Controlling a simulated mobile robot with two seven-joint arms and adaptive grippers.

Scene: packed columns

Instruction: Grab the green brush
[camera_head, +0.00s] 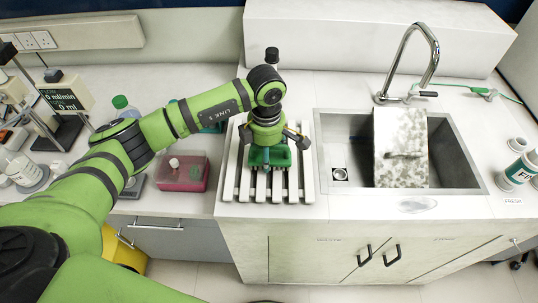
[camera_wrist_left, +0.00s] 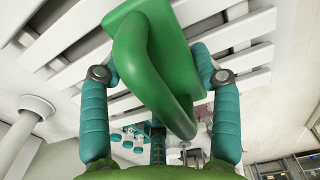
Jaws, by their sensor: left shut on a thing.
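The green brush (camera_head: 270,157) is at the white slatted rack left of the sink. My left gripper (camera_head: 269,137) comes down over it from above and is shut on it. In the left wrist view the brush (camera_wrist_left: 150,50) shows a flat green body with a looped handle between the two teal fingers of my left gripper (camera_wrist_left: 158,72). The white slats show beyond it. I cannot tell whether the brush touches the slats. My right gripper is not in view.
The rack (camera_head: 231,175) stands beside the sink (camera_head: 345,185), which holds a speckled board (camera_head: 400,125) under a curved tap (camera_head: 408,50). A dark-capped bottle (camera_head: 272,56) stands behind the gripper. A pink box (camera_head: 183,172) sits to the left.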

